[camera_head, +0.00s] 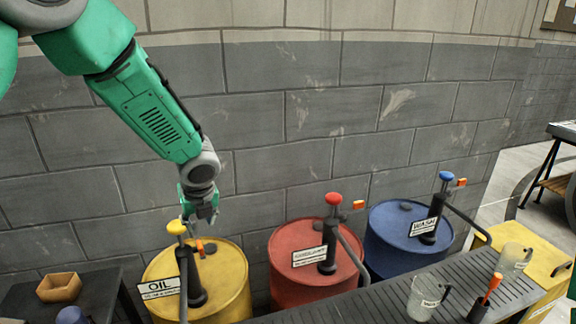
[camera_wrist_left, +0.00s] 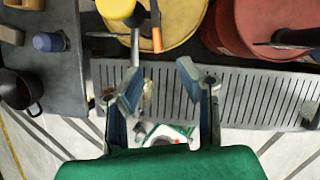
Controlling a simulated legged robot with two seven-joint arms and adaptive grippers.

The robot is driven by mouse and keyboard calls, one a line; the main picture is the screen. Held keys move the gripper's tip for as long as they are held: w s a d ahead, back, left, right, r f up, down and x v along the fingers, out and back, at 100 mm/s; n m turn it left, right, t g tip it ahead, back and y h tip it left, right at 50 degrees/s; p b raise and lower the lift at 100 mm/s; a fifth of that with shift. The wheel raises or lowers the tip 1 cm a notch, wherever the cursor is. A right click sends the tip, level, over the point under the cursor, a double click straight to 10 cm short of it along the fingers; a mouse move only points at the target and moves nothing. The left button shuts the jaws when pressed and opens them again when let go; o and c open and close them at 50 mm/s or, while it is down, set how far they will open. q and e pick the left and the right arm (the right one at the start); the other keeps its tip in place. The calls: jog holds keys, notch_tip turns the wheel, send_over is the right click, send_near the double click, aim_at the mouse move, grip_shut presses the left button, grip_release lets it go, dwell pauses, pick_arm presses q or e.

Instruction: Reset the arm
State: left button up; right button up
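My left arm is green and reaches in from the upper left in the head view. Its gripper (camera_head: 200,212) hangs just above the yellow oil drum (camera_head: 225,275), near the yellow pump knob (camera_head: 176,227). In the left wrist view the two fingers of the left gripper (camera_wrist_left: 160,85) are spread apart with nothing held between them. The yellow knob (camera_wrist_left: 115,8) and an orange handle (camera_wrist_left: 156,38) show beyond the fingers there. My right gripper is not in either view.
A red drum (camera_head: 295,255) and a blue "WASH" drum (camera_head: 390,225) stand to the right, each with a pump. A slotted grey rack (camera_head: 385,303) carries clear mugs (camera_head: 425,297) and an orange-handled tool (camera_head: 490,288). A wooden box (camera_head: 60,287) is at lower left. A block wall stands behind.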

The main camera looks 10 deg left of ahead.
pick_arm(q)
jog(key=s+d+f+n+g+h, duration=0.15)
jog(key=s+d+f+n, duration=0.25)
jog(key=s+f+n, duration=0.45)
jog(key=s+d+f+n+g+h, duration=0.1)
jog(key=s+d+f+n+h, duration=0.3)
jog(key=s+f, duration=0.65)
jog(key=s+a+f+n+y, duration=0.1)
jog(key=s+f+n, duration=0.1)
jog(key=s+n, duration=0.7)
jog(key=s+a+f+n+y, duration=0.1)
jog(key=s+a+f+n, duration=0.1)
jog(key=s+n, duration=0.6)
notch_tip(320, 180, down, 15)
jog(key=d+m+b, duration=0.1)
jog(key=m+b, duration=0.2)
jog(key=b, duration=1.3)
jog(key=shift+w+d, duration=0.15)
jog(key=shift+w, duration=0.2)
